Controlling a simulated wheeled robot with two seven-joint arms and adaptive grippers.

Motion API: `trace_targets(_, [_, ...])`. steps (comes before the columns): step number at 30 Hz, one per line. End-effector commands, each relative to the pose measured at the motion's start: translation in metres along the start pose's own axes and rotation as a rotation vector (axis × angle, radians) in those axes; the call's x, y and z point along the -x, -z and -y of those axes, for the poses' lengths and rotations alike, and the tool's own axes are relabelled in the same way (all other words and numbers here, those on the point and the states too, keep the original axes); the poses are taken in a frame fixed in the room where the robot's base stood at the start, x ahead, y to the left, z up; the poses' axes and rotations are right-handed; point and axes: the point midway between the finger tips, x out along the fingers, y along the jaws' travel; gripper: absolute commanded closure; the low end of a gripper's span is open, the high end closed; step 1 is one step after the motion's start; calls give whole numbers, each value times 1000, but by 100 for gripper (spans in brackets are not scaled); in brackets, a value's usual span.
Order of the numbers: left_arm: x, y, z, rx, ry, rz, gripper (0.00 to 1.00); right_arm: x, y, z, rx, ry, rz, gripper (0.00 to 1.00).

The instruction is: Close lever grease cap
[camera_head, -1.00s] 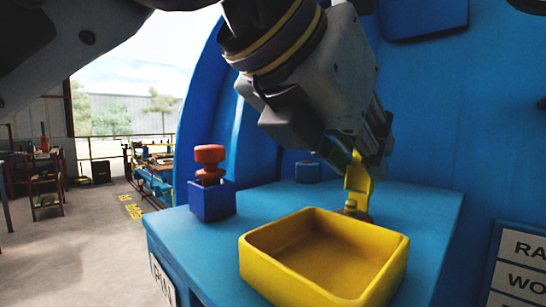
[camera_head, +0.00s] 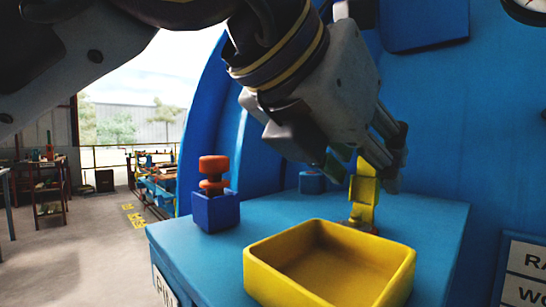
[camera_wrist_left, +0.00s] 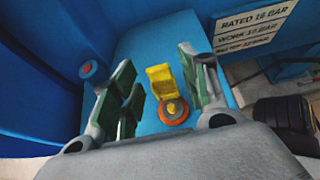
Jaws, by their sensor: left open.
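The grease cap is a yellow lever flap (camera_head: 364,197) on a round orange-brown base (camera_head: 360,226), on the blue top surface. The flap stands up from its base. In the left wrist view the flap (camera_wrist_left: 160,76) and its orange ring base (camera_wrist_left: 173,110) lie between the fingers. My left gripper (camera_head: 362,166) is open, with one finger on each side of the flap's upper part. Its green-padded fingers also show in the left wrist view (camera_wrist_left: 162,88), with gaps to the flap. Part of the flap's top is hidden by the gripper in the head view. My right gripper is not in view.
A yellow open tray (camera_head: 335,290) stands in front of the cap. A blue block with a red knob (camera_head: 214,208) stands at the left, and a small blue cylinder (camera_head: 312,182) behind. The blue vessel wall (camera_head: 450,110) rises close behind and right.

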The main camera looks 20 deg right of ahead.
Motion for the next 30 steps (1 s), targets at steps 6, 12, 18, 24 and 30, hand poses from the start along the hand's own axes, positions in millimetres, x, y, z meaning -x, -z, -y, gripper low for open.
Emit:
trace_targets(6, [8, 0, 0, 1, 0, 1, 55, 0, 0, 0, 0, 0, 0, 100])
trace_targets(12, [28, -1, -1, 1, -1, 2, 55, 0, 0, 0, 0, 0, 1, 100])
trace_targets(18, [57, 0, 0, 0, -2, 2, 55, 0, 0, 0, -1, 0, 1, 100])
trace_targets(24, [86, 0, 0, 0, -1, 2, 55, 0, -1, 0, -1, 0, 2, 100])
trace_targets(30, [109, 0, 0, 0, 0, 1, 55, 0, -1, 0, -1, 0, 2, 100])
